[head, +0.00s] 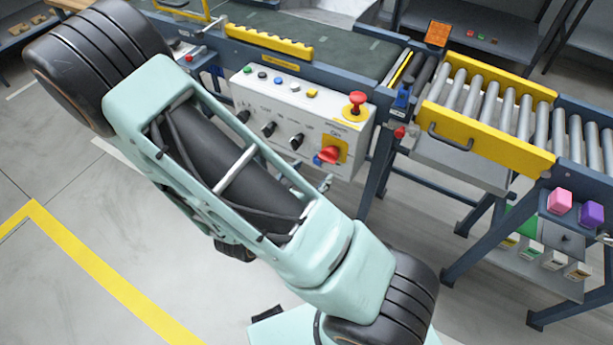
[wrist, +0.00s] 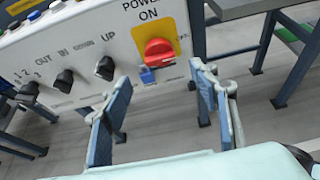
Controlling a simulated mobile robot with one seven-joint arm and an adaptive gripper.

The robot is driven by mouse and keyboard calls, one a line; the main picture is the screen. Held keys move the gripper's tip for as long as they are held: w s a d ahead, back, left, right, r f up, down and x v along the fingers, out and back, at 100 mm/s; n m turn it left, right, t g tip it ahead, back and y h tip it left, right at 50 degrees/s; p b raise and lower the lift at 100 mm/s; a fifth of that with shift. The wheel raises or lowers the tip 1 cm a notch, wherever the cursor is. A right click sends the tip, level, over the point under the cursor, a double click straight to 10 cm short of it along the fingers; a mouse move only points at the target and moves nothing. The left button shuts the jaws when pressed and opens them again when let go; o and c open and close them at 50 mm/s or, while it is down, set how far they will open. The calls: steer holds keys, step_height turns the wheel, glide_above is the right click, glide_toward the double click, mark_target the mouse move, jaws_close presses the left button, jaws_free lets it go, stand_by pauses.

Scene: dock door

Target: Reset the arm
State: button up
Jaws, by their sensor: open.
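My gripper (wrist: 162,112) is open in the wrist view, its two blue-padded fingers apart with nothing between them. Beyond the fingers is the white control panel (wrist: 85,50), with a red rotary switch (wrist: 159,52) on a yellow plate marked POWER ON. A small blue tag or block (wrist: 147,75) sits just below the switch. No finger appears to touch the panel. In the head view my pale green arm stretches across the left and middle, and the gripper itself is hidden. The panel (head: 287,105) hangs on the conveyor's front, with the red switch (head: 329,155) at its lower right.
A red mushroom button (head: 356,103) stands on the panel's top right. The dark belt (head: 320,50) runs behind it. A yellow gate with a handle (head: 485,140) fronts the rollers at right. Pink (head: 560,201) and purple (head: 591,214) blocks sit at far right. The floor at lower left is clear.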

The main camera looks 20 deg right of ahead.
steer(key=shift+v, duration=1)
